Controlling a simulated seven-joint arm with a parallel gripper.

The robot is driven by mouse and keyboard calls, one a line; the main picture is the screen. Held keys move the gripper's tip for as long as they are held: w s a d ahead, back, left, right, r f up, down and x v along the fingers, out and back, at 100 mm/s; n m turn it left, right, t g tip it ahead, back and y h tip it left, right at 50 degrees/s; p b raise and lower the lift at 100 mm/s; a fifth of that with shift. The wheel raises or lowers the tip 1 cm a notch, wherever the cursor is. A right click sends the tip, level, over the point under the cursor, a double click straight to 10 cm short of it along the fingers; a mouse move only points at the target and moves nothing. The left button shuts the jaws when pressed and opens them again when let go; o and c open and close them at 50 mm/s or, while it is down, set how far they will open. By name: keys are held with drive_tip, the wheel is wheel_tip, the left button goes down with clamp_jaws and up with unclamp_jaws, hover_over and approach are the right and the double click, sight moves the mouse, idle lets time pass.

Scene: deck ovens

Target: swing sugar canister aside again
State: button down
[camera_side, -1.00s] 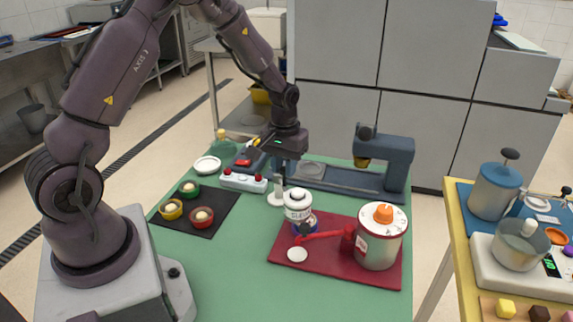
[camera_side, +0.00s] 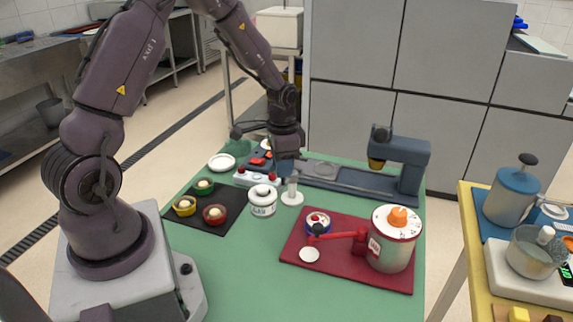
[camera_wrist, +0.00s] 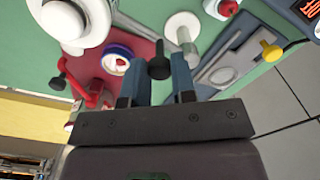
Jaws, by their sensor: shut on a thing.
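What the knob belongs to is unclear. A grey post on a white base (camera_side: 292,198) stands beside the canister.
Small bowls (camera_side: 214,214) sit on a black mat at left. A blue-grey machine (camera_side: 402,160) stands behind. The front green table is clear.

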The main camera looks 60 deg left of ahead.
drive_tip(key=shift+s+a+m, duration=0.1)
drive_tip(key=shift+a+m, duration=0.05)
drive_tip(key=shift+m, duration=0.35)
drive_tip(key=shift+a, duration=0.1)
drive_tip(key=c, duration=0.9)
unclamp_jaws()
drive_tip(key=shift+c, duration=0.2)
wheel_tip(320, 180, up, 13)
drive_tip(key=s+d+r+n+t, duration=0.1)
drive_tip(key=s+d+r+t, duration=0.1)
drive_tip(key=s+d+r, duration=0.3)
drive_tip(key=s+d+r+n+t, duration=0.2)
drive_tip(key=s+d+r, duration=0.3)
drive_tip(key=s+d, duration=0.5)
drive_tip(key=shift+s+d+r+t, duration=0.15)
drive_tip(key=shift+s+r+t, duration=0.15)
drive_tip(key=shift+s+t, duration=0.35)
